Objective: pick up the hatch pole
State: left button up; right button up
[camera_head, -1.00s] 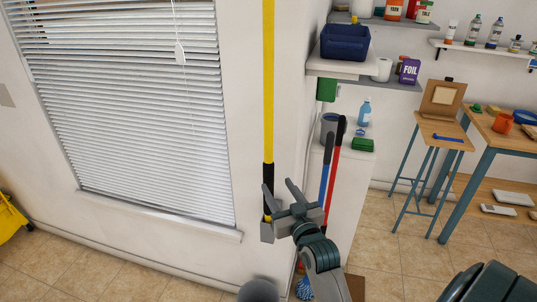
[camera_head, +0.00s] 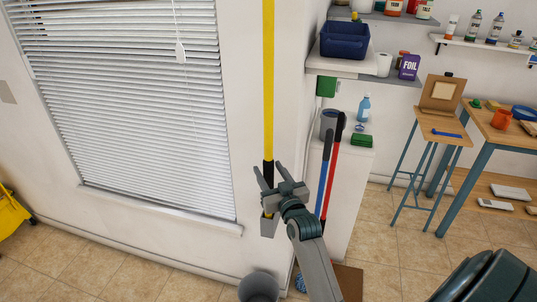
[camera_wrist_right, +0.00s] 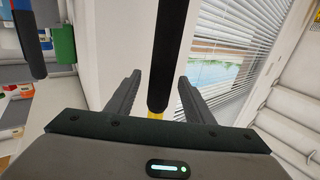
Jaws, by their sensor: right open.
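The hatch pole (camera_head: 268,85) is a long yellow pole with a black grip near its lower end. It stands upright against the white wall beside the window, its foot at a small grey holder (camera_head: 269,227). My right gripper (camera_head: 267,176) is at the black grip, with its fingers apart. In the right wrist view the black grip (camera_wrist_right: 167,60) runs between the two open fingers (camera_wrist_right: 157,95), with a gap on both sides. My left gripper is not in view.
A blue-handled pole (camera_head: 325,175) and a red-handled pole (camera_head: 332,165) stand just right of my right arm, by a white cabinet (camera_head: 352,185). The window blind (camera_head: 140,110) is at left.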

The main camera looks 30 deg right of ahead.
jog(key=p+x, duration=0.1)
jog(key=x, duration=0.2)
jog(key=shift+w+r+p, duration=0.1)
jog(key=shift+w+p, duration=0.2)
jog(key=shift+p, duration=0.1)
jog(key=shift+w+d, duration=0.15)
jog(key=shift+w, duration=0.4)
jog(key=shift+c, duration=0.3)
grip_shut()
